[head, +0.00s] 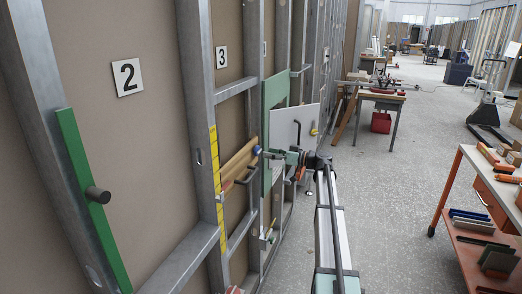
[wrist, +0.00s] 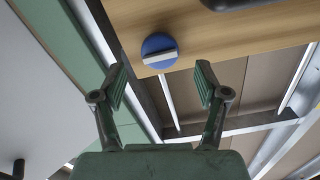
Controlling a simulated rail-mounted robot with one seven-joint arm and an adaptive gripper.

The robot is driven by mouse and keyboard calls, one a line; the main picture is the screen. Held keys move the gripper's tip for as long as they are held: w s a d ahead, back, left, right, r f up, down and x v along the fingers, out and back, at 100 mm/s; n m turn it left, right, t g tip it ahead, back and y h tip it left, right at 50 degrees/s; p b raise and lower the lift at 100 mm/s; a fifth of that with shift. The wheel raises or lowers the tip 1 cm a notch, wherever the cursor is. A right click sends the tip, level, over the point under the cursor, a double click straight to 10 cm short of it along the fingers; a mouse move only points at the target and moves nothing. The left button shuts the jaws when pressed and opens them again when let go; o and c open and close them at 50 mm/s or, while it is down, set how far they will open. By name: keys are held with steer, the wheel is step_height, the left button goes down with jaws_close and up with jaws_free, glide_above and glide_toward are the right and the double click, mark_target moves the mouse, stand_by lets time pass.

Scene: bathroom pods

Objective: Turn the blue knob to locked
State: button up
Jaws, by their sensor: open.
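The blue knob (wrist: 158,47) is a round disc with a pale grey bar across it, mounted on a light wood panel (wrist: 215,35) in the wrist view. The bar lies nearly level, tilted slightly. In the head view the knob (head: 257,150) is a small blue spot at the right end of the wood panel (head: 238,166). My gripper (wrist: 161,85) is open and empty. Its two fingers point toward the panel, to either side of and below the knob in the wrist view. The fingers appear apart from the knob.
A dark handle (head: 247,176) sits on the wood panel. A white panel (head: 292,137) and green frame (head: 275,95) stand close to my arm. Metal studs line the wall on the left. An orange-framed cart (head: 455,195) stands right; the grey floor between is clear.

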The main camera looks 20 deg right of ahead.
mark_target(260, 151)
steer(key=shift+p+x, duration=0.4)
steer(key=shift+x, duration=1.8)
steer(key=c, duration=1.2)
